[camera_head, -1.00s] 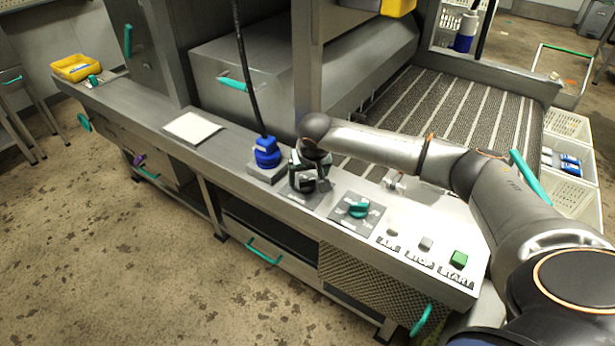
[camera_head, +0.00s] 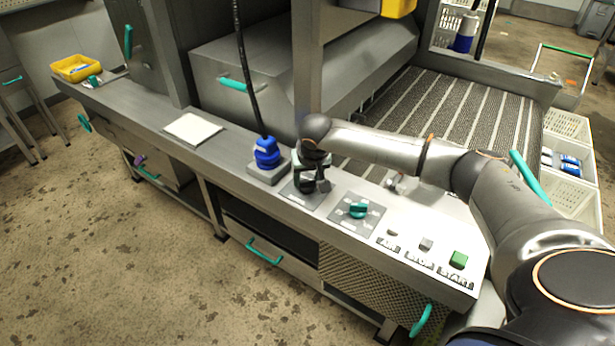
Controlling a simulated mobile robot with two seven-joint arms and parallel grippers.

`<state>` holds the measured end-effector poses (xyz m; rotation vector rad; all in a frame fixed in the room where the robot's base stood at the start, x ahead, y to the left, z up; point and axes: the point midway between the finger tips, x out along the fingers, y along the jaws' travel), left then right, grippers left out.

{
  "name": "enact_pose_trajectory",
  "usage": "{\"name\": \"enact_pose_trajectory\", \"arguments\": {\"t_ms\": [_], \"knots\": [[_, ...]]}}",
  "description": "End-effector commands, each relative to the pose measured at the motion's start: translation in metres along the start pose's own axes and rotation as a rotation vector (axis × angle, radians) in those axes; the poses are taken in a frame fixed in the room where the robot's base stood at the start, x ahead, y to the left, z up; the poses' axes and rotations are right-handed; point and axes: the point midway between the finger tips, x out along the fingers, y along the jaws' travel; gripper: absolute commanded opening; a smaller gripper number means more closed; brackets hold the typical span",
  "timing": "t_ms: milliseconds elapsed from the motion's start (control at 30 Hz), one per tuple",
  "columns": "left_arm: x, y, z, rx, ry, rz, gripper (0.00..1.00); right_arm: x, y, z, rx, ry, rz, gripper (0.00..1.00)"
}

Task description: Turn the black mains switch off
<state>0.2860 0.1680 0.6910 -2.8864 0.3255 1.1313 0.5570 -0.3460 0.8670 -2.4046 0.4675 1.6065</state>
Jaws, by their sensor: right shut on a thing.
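My right gripper (camera_head: 313,184) points down at the control panel, between the blue plug and the teal rotary knob. It is shut on the black mains switch, which the gripper's fingers and body almost wholly hide. The grey plate (camera_head: 296,198) under the switch shows around the fingers. I cannot tell which position the switch is in. My left gripper is not in view.
A blue plug (camera_head: 267,153) with a black cable stands close left of the gripper. A teal knob (camera_head: 358,209) sits close right, then the AIR, STOP and green START (camera_head: 458,260) buttons. A white sheet (camera_head: 192,128) lies farther left.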

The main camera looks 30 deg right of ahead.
Motion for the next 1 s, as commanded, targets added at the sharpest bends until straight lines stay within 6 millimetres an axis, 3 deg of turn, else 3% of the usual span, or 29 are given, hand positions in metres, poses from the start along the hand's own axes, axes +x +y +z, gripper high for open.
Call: {"name": "enact_pose_trajectory", "arguments": {"t_ms": [267, 600, 1000], "knots": [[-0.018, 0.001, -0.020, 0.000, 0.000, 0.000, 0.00, -0.005, 0.001, -0.001, -0.094, -0.005, -0.039, 0.00], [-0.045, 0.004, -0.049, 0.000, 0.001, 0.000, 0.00, -0.003, 0.003, -0.001, -0.358, -0.005, -0.151, 0.00], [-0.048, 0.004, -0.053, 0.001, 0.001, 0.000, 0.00, 0.002, 0.004, -0.001, -0.707, -0.002, -0.298, 0.00]]}}
